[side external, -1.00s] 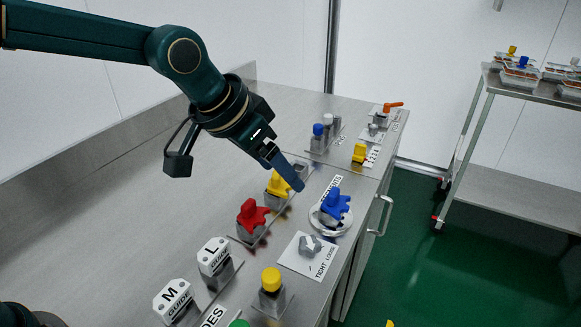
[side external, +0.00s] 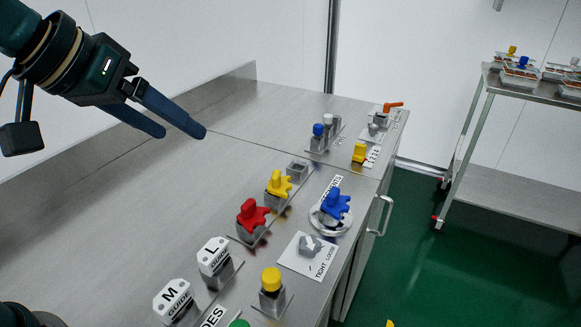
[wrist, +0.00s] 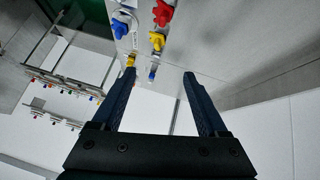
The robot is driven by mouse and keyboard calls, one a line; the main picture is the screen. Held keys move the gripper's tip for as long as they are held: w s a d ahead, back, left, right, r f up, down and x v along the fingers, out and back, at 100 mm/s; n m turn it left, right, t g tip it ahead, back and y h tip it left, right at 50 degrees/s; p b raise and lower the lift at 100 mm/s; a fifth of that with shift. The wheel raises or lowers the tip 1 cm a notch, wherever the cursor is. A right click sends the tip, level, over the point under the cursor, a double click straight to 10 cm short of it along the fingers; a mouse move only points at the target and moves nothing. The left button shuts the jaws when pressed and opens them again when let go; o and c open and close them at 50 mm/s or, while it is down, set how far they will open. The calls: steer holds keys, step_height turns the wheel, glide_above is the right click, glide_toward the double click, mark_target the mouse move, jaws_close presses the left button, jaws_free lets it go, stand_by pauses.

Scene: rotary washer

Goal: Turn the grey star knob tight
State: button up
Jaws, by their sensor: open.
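The grey star knob (side external: 310,245) sits on a white plate (side external: 296,262) marked TIGHT and LOOSE, near the front edge of the steel bench. Its exact turn angle is hard to read. My gripper (side external: 185,133) is open and empty, raised above the bench at the upper left, well away from the knob. In the wrist view my gripper (wrist: 158,75) shows two dark blue fingers spread apart with nothing between them. The grey knob cannot be made out in the wrist view.
A blue star knob (side external: 336,204) sits on a round silver base just behind the grey knob. Red (side external: 252,215) and yellow (side external: 279,184) star knobs stand on a rack to the left. A yellow round knob (side external: 271,279) stands in front. The bench's left side is clear.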

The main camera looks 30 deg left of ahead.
steer(key=shift+s+a+f+n, duration=0.1)
steer(key=shift+s+a+n, duration=0.2)
steer(key=shift+s, duration=0.3)
steer(key=shift+s+a+f+n, duration=0.1)
steer(key=shift+s+a+n, duration=0.2)
steer(key=shift+s, duration=0.35)
steer(key=shift+s+a+n, duration=0.2)
steer(key=shift+s+n, duration=0.2)
steer(key=shift+s, duration=0.2)
steer(key=m+g, duration=0.4)
steer(key=m, duration=0.6)
glide_above(308, 242)
steer(key=s+a, duration=0.1)
steer(key=s, duration=0.1)
steer(key=shift+h, duration=0.4)
step_height(308, 242, down, 17)
steer(key=shift+a, duration=0.1)
steer(key=shift+x, duration=2.35)
